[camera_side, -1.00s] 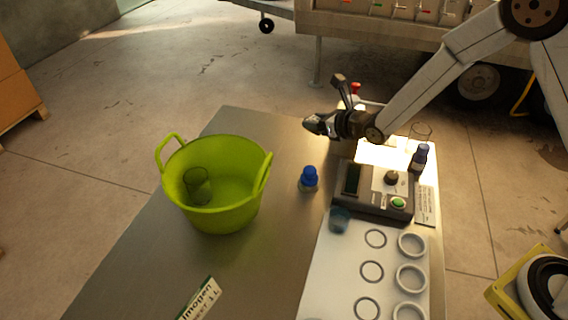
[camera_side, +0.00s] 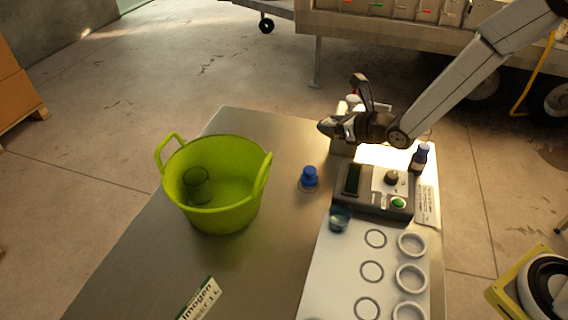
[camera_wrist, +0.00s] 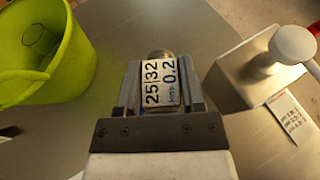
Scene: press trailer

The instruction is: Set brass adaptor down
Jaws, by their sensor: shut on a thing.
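My gripper (camera_wrist: 160,80) is shut on the brass adaptor (camera_wrist: 160,53), gripping it between its two fingers in the wrist view. A white label reading "25|32" and "0.2" covers most of the adaptor, and only a little of its metal end shows. In the side view my gripper (camera_side: 328,127) is above the far part of the steel table (camera_side: 265,255), and the adaptor is too small and dark there to make out clearly.
A green tub (camera_side: 215,215) with a dark glass inside stands at left. A blue-capped bottle (camera_side: 309,179), a control box (camera_side: 372,190) with a green button, and a white board with rings (camera_side: 340,270) occupy the right. A block with a white knob (camera_wrist: 293,45) is right of my gripper.

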